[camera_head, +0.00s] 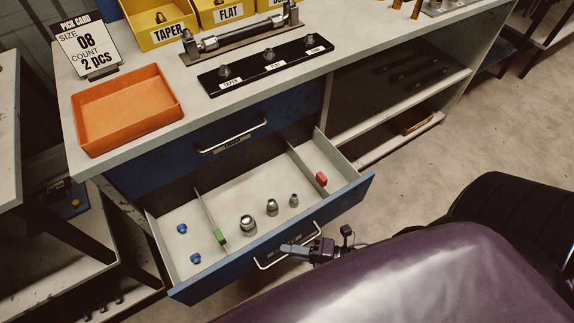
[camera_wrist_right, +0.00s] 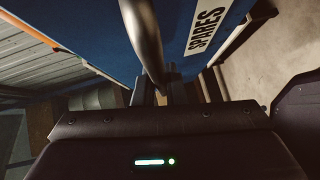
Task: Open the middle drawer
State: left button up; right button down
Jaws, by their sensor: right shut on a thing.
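The middle drawer (camera_head: 180,297) is blue with a light interior and is pulled well out from the workbench. Its curved metal handle (camera_head: 267,266) is on the front face. My right gripper (camera_head: 290,249) is shut on this handle. In the right wrist view the handle (camera_wrist_right: 143,38) runs down between my fingers (camera_wrist_right: 160,92), beside the blue front with a SPARES label (camera_wrist_right: 206,27). My left gripper is not in view.
The top drawer (camera_head: 220,125) above is closed, with its own handle. The benchtop holds an orange tray (camera_head: 127,108), a pick card (camera_head: 87,45), yellow bins and a black fitting rack (camera_head: 266,66). Open shelves (camera_head: 400,90) stand at right. Floor is clear further right.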

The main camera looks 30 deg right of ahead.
jog(key=shift+s, duration=0.1)
jog(key=c, duration=1.5)
grip_release()
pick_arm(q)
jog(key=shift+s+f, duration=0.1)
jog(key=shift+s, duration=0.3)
pick_arm(e)
jog(key=v, duration=0.8)
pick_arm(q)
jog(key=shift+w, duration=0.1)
